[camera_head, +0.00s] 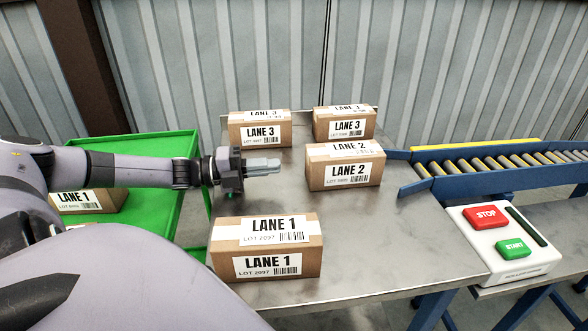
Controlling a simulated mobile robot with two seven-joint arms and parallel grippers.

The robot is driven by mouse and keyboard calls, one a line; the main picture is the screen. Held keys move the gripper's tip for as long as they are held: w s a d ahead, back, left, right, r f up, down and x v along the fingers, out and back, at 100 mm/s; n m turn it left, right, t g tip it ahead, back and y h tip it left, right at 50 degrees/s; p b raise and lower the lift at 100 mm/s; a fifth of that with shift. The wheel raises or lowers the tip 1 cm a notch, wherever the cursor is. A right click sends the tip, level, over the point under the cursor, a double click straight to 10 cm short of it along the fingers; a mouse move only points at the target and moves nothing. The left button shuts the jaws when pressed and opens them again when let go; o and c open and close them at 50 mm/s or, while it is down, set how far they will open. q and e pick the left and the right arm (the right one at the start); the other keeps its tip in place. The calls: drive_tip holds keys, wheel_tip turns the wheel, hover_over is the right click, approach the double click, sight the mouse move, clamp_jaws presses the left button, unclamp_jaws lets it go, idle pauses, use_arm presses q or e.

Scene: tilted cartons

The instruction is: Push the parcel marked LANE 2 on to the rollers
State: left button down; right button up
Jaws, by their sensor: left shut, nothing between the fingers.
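The LANE 2 parcel (344,167) is a brown carton with white labels. It stands on the metal table (390,255) at the right, a short gap from the entry of the rollers (490,160). My left gripper (280,166) is shut and empty. Its fingers point right at the LANE 2 parcel's left side, with a small gap between them. My right gripper is not in view.
A LANE 1 parcel (266,247) stands in front of the left gripper. Two LANE 3 parcels (259,129) (344,123) stand at the back. A green cart (150,148) holds another LANE 1 parcel (88,199). A control box (505,244) with STOP and START buttons sits front right.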

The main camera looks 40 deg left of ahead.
sight(308, 163)
use_arm(q)
drive_tip(key=x, duration=0.4)
drive_tip(key=shift+x, duration=0.95)
